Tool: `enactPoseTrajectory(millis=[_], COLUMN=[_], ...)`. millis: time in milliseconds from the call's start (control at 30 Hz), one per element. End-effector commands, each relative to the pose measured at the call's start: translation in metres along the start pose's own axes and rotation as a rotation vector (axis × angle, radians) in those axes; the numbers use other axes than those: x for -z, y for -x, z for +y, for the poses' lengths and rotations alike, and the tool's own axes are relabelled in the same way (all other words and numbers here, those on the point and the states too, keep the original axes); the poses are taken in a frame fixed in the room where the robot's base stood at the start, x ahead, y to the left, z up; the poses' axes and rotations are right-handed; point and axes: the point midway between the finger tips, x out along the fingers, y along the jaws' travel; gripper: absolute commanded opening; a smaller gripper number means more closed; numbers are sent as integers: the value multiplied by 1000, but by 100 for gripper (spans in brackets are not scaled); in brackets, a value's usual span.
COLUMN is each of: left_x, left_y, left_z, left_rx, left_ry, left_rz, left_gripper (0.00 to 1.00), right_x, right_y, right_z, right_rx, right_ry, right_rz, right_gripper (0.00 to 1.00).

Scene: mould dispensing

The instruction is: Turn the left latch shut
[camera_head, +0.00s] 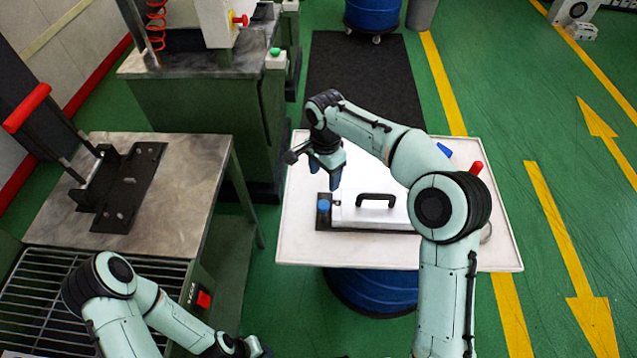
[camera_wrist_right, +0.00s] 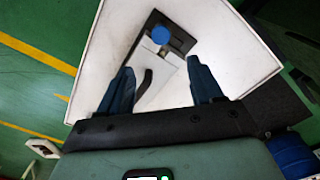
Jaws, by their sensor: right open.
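The mould is a pale box with a black handle (camera_head: 375,200) on a dark base plate (camera_head: 325,225), lying on the white tabletop. The left latch, a round blue knob (camera_head: 323,205), sits at the mould's left end. It also shows in the right wrist view (camera_wrist_right: 160,35), beyond the fingertips. My right gripper (camera_head: 325,176) is open and empty, pointing down just above and behind the latch; in its wrist view the two dark blue fingers (camera_wrist_right: 159,68) stand wide apart. The mould's right end is hidden by my right arm. My left gripper (camera_head: 250,348) is at the bottom edge, partly cut off.
The white table (camera_head: 300,255) has free room left of the mould. A red-topped item (camera_head: 476,168) and a blue item (camera_head: 444,150) are at its right. A steel bench (camera_head: 190,190) with a black hinged fixture (camera_head: 125,190) stands at left. A green machine (camera_head: 200,120) stands behind.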

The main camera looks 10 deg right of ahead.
Motion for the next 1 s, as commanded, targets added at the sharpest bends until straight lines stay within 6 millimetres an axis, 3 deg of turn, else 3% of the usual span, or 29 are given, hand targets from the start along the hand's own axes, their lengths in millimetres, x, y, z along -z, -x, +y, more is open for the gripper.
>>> enactPoseTrajectory(millis=[233,700,1000], left_x=[-3,-6,-6], left_y=[-4,-10,-10], left_z=[-3,-6,-6], left_rx=[2,3,3], left_ry=[3,4,4], left_rz=[-5,-9,-9], left_gripper=[43,43,43], right_x=[-1,-1,0], right_y=[-22,-113,-134], right_z=[1,1,0], right_rx=[-5,-3,1], right_ry=[1,1,1], right_rz=[-2,-3,0], right_gripper=[65,65,65])
